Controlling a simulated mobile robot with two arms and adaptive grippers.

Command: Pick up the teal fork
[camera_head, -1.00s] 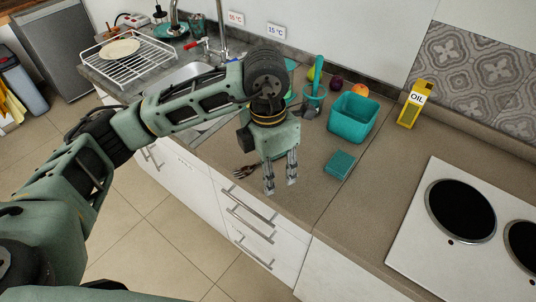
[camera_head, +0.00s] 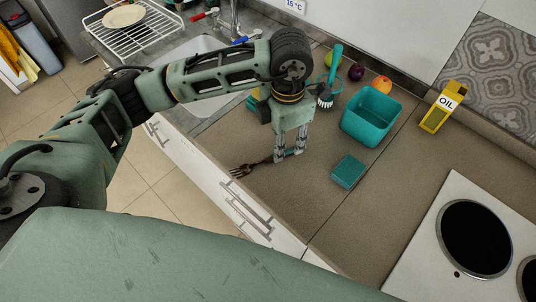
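A fork (camera_head: 242,170) lies on the brown countertop near its front edge, tines pointing left. Its visible part looks dark brown rather than teal. Its handle runs right toward my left gripper (camera_head: 288,156), where its end is hidden or hard to make out. My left gripper points down with its two fingertips apart, low at the counter by the handle. I cannot tell whether the handle is between the fingers. My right gripper is not in view.
A teal block (camera_head: 348,171) lies right of the gripper. Behind it stand a teal bin (camera_head: 370,117), a brush (camera_head: 325,95), fruit and a yellow oil carton (camera_head: 442,107). A stove (camera_head: 440,275) is at right, a dish rack (camera_head: 130,42) at left.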

